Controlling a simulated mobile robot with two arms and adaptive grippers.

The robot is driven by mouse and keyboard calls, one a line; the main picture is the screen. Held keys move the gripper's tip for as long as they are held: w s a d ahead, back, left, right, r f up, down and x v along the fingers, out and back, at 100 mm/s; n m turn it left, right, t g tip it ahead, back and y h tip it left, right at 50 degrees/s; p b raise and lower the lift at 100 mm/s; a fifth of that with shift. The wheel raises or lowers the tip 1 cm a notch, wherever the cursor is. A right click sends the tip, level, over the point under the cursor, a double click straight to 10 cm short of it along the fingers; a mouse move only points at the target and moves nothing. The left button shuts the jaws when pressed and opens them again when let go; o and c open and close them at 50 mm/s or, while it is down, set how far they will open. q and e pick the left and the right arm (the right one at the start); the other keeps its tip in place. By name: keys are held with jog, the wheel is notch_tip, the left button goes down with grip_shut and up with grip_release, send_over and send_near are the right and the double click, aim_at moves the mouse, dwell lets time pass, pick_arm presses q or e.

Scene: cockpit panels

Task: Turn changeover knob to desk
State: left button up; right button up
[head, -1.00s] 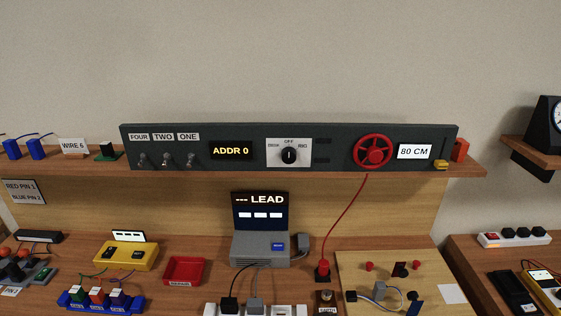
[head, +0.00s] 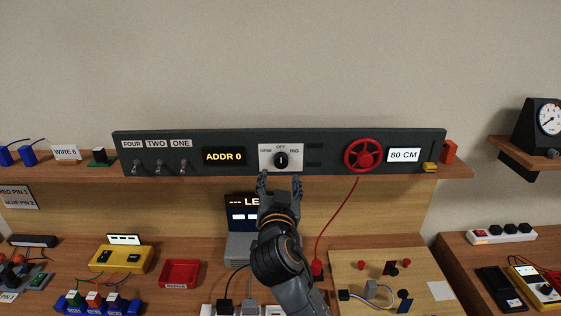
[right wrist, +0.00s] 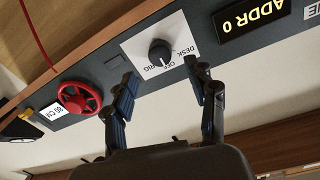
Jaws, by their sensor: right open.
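The changeover knob (head: 281,160) is a black round knob on a white plate (head: 266,161) marked DESK at left, OFF at top and RIG at right. Its pointer line stands upright, toward OFF. My right gripper (head: 280,181) is open and empty just below the plate in the head view. In the right wrist view the knob (right wrist: 160,54) shows beyond the two spread fingers (right wrist: 161,80), apart from them. My left gripper is not in view.
The dark panel (head: 340,135) also carries several toggle switches (head: 160,167), an ADDR 0 display (head: 223,157), a red handwheel (head: 364,155) and an 80 CM display (head: 404,155). A red cord (head: 338,215) hangs below the handwheel. The wooden shelf edge (head: 220,178) runs under the panel.

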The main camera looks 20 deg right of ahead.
aim_at(281, 164)
jog(key=p+x, duration=0.1)
jog(key=x, duration=0.3)
jog(key=shift+w+d+r, duration=0.1)
jog(key=shift+w+d, duration=0.1)
jog(key=shift+w, duration=0.05)
jog(key=shift+w+d+p, duration=0.2)
jog(key=shift+w+p, duration=0.15)
jog(key=shift+w, duration=0.35)
jog(key=shift+c, duration=0.2)
jog(key=c, duration=1.1)
